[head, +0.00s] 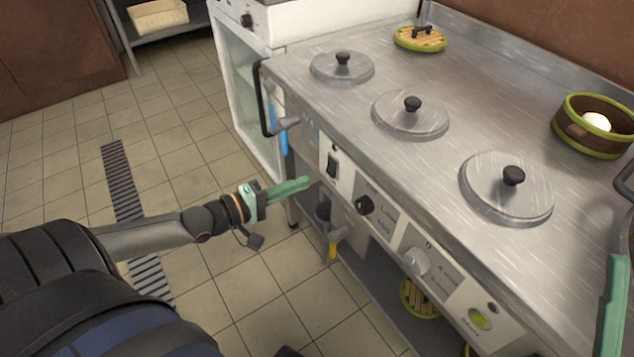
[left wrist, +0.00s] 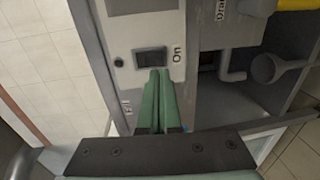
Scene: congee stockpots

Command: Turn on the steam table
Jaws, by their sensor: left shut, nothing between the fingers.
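The steam table (head: 440,60) is a steel counter with three round lids on its top. Its front panel carries a black rocker switch (head: 332,165), a black knob (head: 364,205), a grey knob (head: 417,262) and a green button (head: 480,318). My left gripper (head: 306,183) is shut and empty, pointing at the panel near the rocker switch. In the left wrist view its green fingertips (left wrist: 158,73) are at the edge of the dark switch (left wrist: 150,58), beside the word "On". I cannot tell if they touch. My right gripper (head: 612,305) shows only partly at the right edge.
A black handle (head: 264,100) sticks out at the table's left corner. Below the panel are a drain pipe and a yellow-handled valve (head: 333,248). The tiled floor at left is clear.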

